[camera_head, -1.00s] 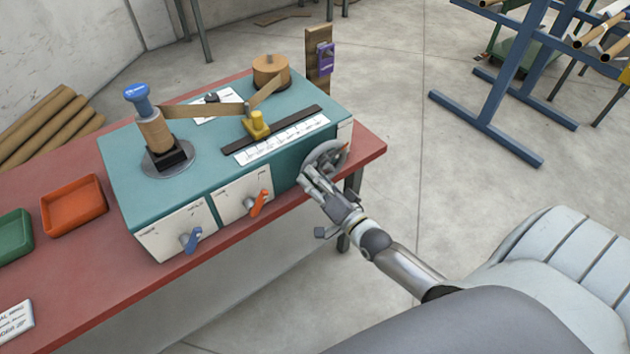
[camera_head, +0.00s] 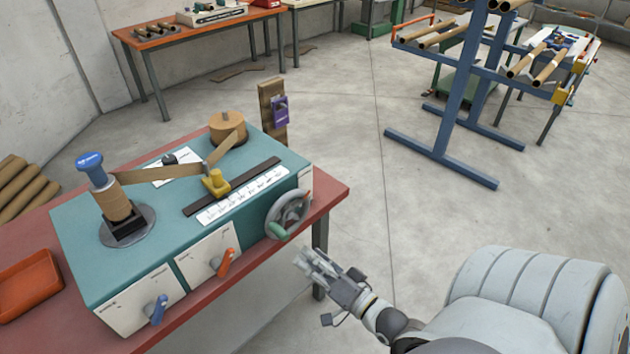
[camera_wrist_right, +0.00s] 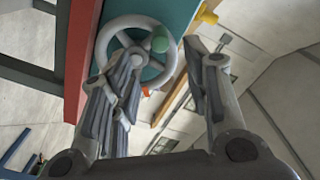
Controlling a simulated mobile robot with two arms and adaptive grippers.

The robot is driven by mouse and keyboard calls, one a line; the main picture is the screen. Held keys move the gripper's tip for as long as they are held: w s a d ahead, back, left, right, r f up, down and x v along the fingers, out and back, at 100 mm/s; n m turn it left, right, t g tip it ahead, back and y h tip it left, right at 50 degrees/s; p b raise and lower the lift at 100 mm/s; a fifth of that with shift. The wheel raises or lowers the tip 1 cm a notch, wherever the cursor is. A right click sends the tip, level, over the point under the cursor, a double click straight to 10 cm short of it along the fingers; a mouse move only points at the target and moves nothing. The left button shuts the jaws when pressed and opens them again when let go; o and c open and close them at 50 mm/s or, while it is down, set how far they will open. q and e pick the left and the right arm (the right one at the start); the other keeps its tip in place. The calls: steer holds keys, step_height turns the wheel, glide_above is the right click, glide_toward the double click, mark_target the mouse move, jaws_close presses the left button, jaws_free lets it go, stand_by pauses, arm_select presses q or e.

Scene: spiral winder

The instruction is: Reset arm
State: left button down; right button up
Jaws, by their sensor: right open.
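My right gripper (camera_head: 312,262) is open and empty in the head view, in front of and a little below the handwheel (camera_head: 288,215) on the end of the teal winder (camera_head: 190,215). In the right wrist view the open fingers of my right gripper (camera_wrist_right: 160,95) point towards the grey handwheel (camera_wrist_right: 112,32) with its green knob (camera_wrist_right: 160,40). One finger overlaps the wheel in that picture; in the head view they stand apart. My left gripper is in neither view.
The winder stands on a red table (camera_head: 325,195). It carries a paper-wound core (camera_head: 112,203), a brown strip roll (camera_head: 227,128) and a yellow guide (camera_head: 215,182). An orange tray (camera_head: 28,285) lies at left. A blue rack (camera_head: 460,110) stands behind; the floor between is clear.

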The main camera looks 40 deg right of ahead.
steer(key=shift+s, duration=0.4)
steer(key=s+a+f+n+g+b, duration=0.1)
steer(key=s+f+n+g, duration=0.3)
steer(key=f, duration=1.1)
steer(key=s+a+f+n+g, duration=0.15)
steer(key=s+f+g, duration=0.45)
steer(key=f, duration=0.9)
steer(key=s+a+f+n+g, duration=0.2)
steer(key=s+f+n+g, duration=0.1)
steer(key=s+f, duration=0.5)
steer(key=s+a+f+n+g+h, duration=0.1)
steer(key=s+a+f+n+g, duration=0.2)
steer(key=s+f, duration=0.4)
steer(key=s+n+g, duration=0.1)
steer(key=s, duration=0.6)
steer(key=shift+f+b, duration=0.4)
